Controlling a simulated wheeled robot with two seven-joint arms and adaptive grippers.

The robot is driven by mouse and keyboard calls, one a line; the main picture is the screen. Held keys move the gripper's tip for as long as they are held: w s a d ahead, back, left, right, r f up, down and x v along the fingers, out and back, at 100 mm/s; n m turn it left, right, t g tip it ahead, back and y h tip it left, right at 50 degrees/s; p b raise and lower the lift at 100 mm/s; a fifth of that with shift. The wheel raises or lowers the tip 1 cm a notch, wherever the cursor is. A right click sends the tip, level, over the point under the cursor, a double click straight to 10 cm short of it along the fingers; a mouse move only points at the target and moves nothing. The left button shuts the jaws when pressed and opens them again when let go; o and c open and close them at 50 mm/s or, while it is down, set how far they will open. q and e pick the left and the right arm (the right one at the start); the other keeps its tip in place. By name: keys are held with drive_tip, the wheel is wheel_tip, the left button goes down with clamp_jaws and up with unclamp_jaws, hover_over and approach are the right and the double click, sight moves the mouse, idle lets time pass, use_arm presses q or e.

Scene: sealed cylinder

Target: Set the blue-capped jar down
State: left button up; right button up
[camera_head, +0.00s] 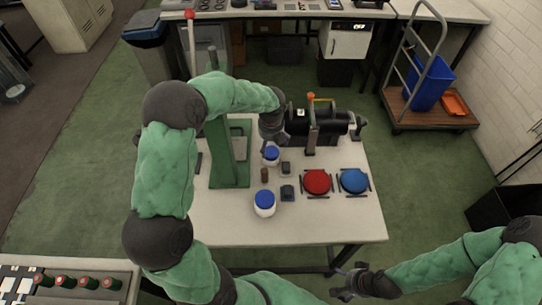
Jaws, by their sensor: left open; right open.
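A white jar with a blue cap (264,204) stands upright near the front middle of the white table (225,222). A second white, blue-capped jar (271,156) stands behind it. My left gripper (275,146) points down right at this far jar, open; whether its fingers touch the jar I cannot tell. The fingers are small and partly hidden by the wrist. My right gripper (346,285) is open and empty, low in front of the table's front edge.
A red disc (317,181) and a blue disc (354,180) lie on dark frames at the right. Small dark blocks (287,192) sit beside the jars. A green stand (228,160) rises at left, a black machine (325,123) behind. The table's front strip is clear.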

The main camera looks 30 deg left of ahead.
sight(271, 152)
use_arm(q)
drive_tip(key=shift+w+a+f, duration=0.1)
drive_tip(key=shift+w+f, duration=0.1)
drive_tip(key=shift+f, duration=0.9)
drive_tip(key=f+b, duration=0.1)
drive_tip(key=f, duration=0.1)
drive_tip(key=f+b, duration=0.1)
drive_tip(key=f, duration=0.2)
drive_tip(key=shift+w+a+b, duration=0.1)
drive_tip(key=shift+w+b, duration=0.1)
drive_tip(key=shift+b, duration=0.1)
drive_tip(key=c, duration=1.3)
